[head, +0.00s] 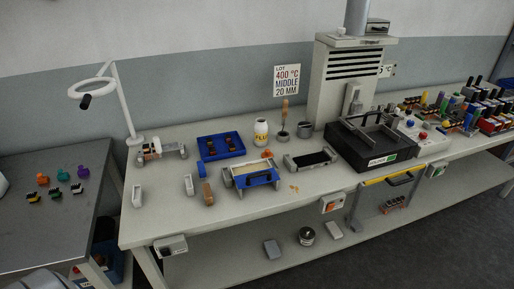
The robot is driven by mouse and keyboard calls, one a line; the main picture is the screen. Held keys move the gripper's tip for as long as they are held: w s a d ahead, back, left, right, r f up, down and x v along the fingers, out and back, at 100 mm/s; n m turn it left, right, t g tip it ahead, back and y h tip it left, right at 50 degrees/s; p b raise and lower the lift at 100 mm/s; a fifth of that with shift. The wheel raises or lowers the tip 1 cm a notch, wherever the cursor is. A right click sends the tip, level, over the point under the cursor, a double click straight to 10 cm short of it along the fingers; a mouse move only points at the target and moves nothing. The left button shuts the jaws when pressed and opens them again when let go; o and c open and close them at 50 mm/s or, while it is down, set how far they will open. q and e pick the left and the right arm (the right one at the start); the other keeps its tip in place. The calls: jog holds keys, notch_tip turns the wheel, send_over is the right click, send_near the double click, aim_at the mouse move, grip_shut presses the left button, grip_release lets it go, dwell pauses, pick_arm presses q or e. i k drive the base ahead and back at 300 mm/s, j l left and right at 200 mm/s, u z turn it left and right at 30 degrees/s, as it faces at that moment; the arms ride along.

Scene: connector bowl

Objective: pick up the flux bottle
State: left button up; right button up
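The flux bottle (261,133) is a small white bottle with a yellow label reading "FLU". It stands upright on the light workbench (225,207), near the back and left of the grey tower. It sits between the blue tray and a small pot with a brush in it. Nothing touches it that I can see. Neither of my grippers shows in the head view.
A blue tray (221,146) lies left of the bottle. A brush pot (283,136) and grey cup (304,130) stand to its right. An orange item (267,154) and blue-framed fixture (251,174) are in front. A ring lamp (93,92) stands far left.

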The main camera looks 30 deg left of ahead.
aim_at(261, 126)
jog(key=i+u, duration=0.1)
jog(key=u, duration=0.4)
jog(key=i+l+u, duration=0.1)
jog(key=u, duration=0.35)
